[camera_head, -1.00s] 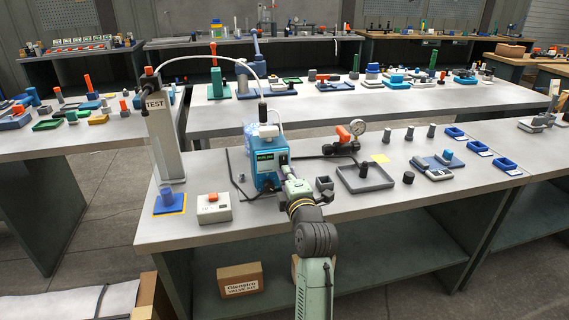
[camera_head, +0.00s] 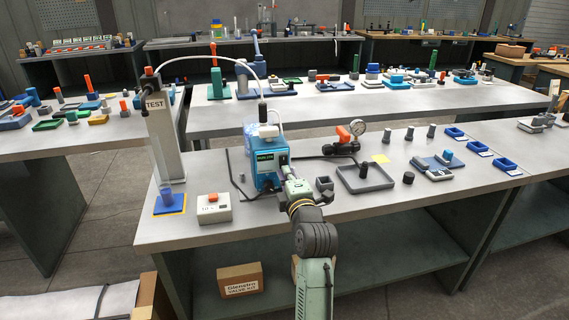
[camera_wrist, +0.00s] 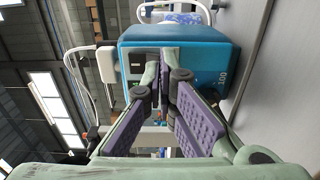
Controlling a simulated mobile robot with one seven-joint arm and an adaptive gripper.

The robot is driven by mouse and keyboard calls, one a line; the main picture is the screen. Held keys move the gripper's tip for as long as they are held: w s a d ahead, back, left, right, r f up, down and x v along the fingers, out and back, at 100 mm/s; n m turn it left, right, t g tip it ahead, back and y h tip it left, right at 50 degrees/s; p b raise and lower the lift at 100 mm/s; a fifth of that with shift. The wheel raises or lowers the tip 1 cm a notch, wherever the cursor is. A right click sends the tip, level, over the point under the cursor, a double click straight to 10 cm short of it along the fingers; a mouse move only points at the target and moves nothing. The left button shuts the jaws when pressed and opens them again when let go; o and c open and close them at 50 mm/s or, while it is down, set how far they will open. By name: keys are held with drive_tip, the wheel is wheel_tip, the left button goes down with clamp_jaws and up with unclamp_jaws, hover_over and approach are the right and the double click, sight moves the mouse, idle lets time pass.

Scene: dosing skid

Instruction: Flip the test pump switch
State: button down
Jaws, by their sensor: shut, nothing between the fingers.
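The blue test pump (camera_head: 265,165) stands on the near bench, with a white top and a tube. In the wrist view its blue housing (camera_wrist: 225,52) fills the upper middle. A small dark switch-like part (camera_head: 283,160) is on its front face, by my gripper. In the wrist view a white plate with a dark part (camera_wrist: 137,62) shows on the housing, left of the fingertips. My gripper (camera_head: 286,174) is shut and empty, its tips close to the front of the pump. In the wrist view the fingertips (camera_wrist: 168,62) overlap the housing; contact cannot be told. The switch's position cannot be read.
A white box with an orange-red button (camera_head: 213,207) and a blue cup on a mat (camera_head: 169,203) stand left. A column marked TEST (camera_head: 165,125) rises behind them. A grey tray (camera_head: 365,180) and a gauge valve (camera_head: 345,140) are right of the pump.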

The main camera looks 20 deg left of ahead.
drive_tip(key=shift+w+a, duration=0.3)
drive_tip(key=shift+w, duration=0.1)
drive_tip(key=b+v, duration=0.1)
drive_tip(key=v, duration=0.6)
drive_tip(key=shift+b, duration=0.3)
idle(0.5)
